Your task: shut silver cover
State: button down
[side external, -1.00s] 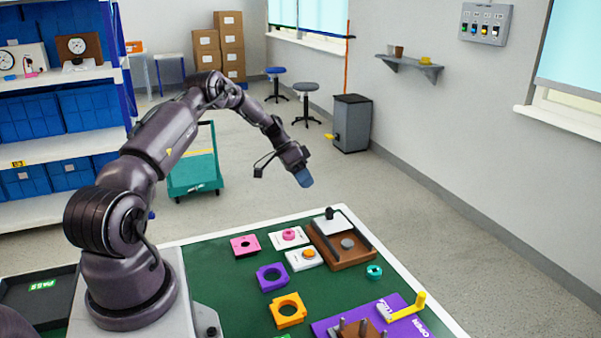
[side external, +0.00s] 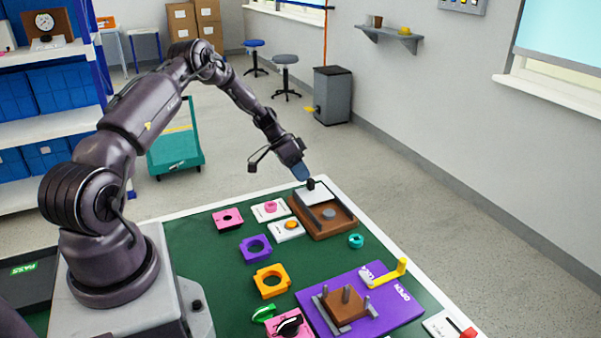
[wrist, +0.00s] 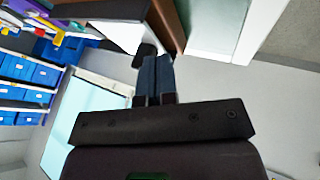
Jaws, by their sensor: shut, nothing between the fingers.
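The silver cover (side external: 314,195) is at the far end of a brown wooden box (side external: 342,224), tilted up, with a black knob (side external: 310,184) at its top. The box is uncovered in front, and a round grey disc (side external: 329,213) shows inside. My gripper (side external: 303,176) is shut and empty, its blue fingertips beside the knob on the far side; I cannot tell whether they touch. In the wrist view, the shut fingers (wrist: 154,72) are right beside the black knob (wrist: 145,55), with the pale cover (wrist: 112,34) behind.
A purple board (side external: 380,315) with a yellow handle (side external: 386,272) is nearer. The air above the green table (side external: 205,265) is clear.

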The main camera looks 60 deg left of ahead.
aim_at(317, 194)
jog(key=d, duration=0.9)
jog(key=a, duration=0.5)
jog(key=v, duration=1)
jog(key=s+d+r+y, duration=0.2)
jog(key=s+d+r, duration=0.4)
jog(key=d, duration=0.3)
jog(key=s+d+r+y, duration=0.2)
jog(key=s+d+r, duration=0.5)
jog(key=d+r, duration=0.1)
jog(key=s+d+r+n+t+y, duration=0.1)
jog(key=s+d+r, duration=0.6)
jog(key=d, duration=0.3)
jog(key=shift+d+r+y, duration=0.4)
